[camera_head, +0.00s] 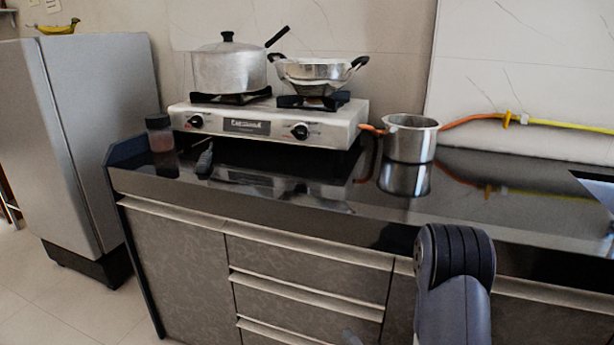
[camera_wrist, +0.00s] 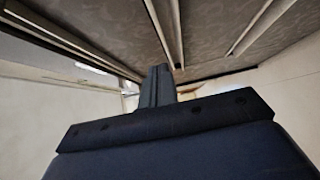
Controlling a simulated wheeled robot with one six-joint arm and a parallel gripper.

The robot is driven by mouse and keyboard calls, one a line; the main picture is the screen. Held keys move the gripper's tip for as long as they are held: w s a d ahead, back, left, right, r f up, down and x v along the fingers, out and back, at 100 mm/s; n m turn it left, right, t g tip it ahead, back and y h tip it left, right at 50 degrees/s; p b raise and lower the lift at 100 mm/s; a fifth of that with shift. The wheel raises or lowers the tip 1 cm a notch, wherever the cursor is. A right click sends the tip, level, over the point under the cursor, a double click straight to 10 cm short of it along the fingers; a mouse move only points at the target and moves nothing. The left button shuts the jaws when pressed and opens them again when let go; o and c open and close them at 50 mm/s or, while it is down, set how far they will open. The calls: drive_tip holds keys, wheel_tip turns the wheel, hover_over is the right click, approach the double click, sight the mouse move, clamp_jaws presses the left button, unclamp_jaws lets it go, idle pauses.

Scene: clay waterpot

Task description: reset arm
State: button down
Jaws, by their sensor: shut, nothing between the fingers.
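My gripper (camera_wrist: 160,85) shows in the wrist view with its two dark fingers closed together and nothing between them. Behind the fingers are drawer and cabinet fronts (camera_wrist: 205,35), seen at a steep tilt, and a pale floor or wall. In the head view one of my dark arm links stands at the lower right, in front of the cabinet fronts; my gripper itself cannot be made out there.
A black counter (camera_head: 520,190) holds a stove (camera_head: 265,125) with a lidded pot (camera_head: 228,70) and a two-handled pan (camera_head: 316,74). A saucepan (camera_head: 410,138) and a dark jar (camera_head: 160,133) stand beside the stove. A fridge (camera_head: 100,130) is at left. Floor is clear lower left.

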drive_tip(key=v, duration=0.8)
drive_tip(key=shift+d+b, duration=0.15)
drive_tip(key=shift+b, duration=0.2)
